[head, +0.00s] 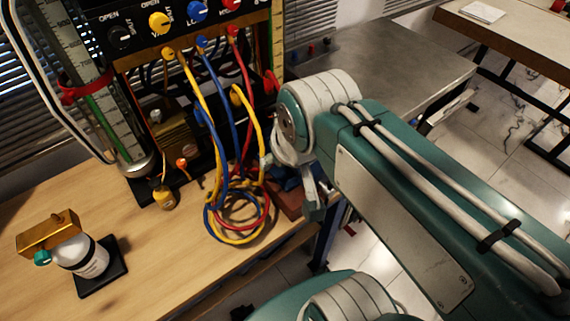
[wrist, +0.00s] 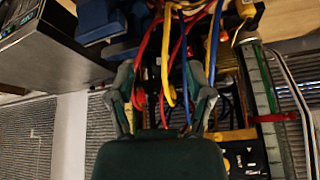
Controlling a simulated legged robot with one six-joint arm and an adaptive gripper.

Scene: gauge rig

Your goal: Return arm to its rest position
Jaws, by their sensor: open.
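My arm (head: 400,180) reaches in from the lower right of the head view, with its white-banded wrist end just right of the gauge rig. Only a small part of my gripper (head: 313,197) shows below that end. In the wrist view, which looks upside down, my gripper (wrist: 161,78) has its two fingers spread apart. Red, yellow and blue hoses (wrist: 167,50) show between and beyond the fingers. I cannot tell whether the fingers touch them. I see nothing held.
The gauge rig (head: 185,30) with coloured knobs and looped hoses (head: 236,215) stands on a wooden bench (head: 160,270). A bottle with a brass top (head: 85,258) stands at the bench's left. A metal table (head: 390,65) lies behind my arm. Tiled floor shows at right.

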